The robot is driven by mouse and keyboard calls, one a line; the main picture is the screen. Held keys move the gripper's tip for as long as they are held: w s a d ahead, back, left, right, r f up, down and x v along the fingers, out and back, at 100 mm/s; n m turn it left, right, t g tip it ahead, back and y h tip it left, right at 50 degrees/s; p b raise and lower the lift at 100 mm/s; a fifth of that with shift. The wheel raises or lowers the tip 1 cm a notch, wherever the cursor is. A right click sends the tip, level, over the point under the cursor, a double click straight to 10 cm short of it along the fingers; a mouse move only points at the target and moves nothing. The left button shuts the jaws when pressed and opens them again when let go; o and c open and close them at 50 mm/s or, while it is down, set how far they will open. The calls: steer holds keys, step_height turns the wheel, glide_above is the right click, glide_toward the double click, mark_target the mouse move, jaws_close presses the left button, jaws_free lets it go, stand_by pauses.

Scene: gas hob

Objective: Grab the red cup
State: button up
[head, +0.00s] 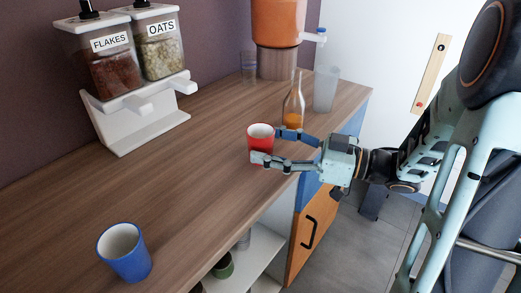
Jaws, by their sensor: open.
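The red cup (260,143) stands upright on the wooden counter, near its front edge. It has a pale inside. My gripper (268,147) reaches in from the right and is open, with one finger at the far side of the cup and the other at its near side. The near finger covers the cup's lower part. I cannot tell whether either finger touches the cup.
A blue cup (125,253) stands at the front left of the counter (185,190). Behind my gripper are a bottle (293,106) with orange liquid, a clear glass (325,89) and an orange dispenser (277,24). A flakes and oats dispenser (140,125) stands at the back left.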

steer(key=shift+x, duration=1.1)
steer(key=c, duration=1.4)
steer(key=shift+r, duration=0.1)
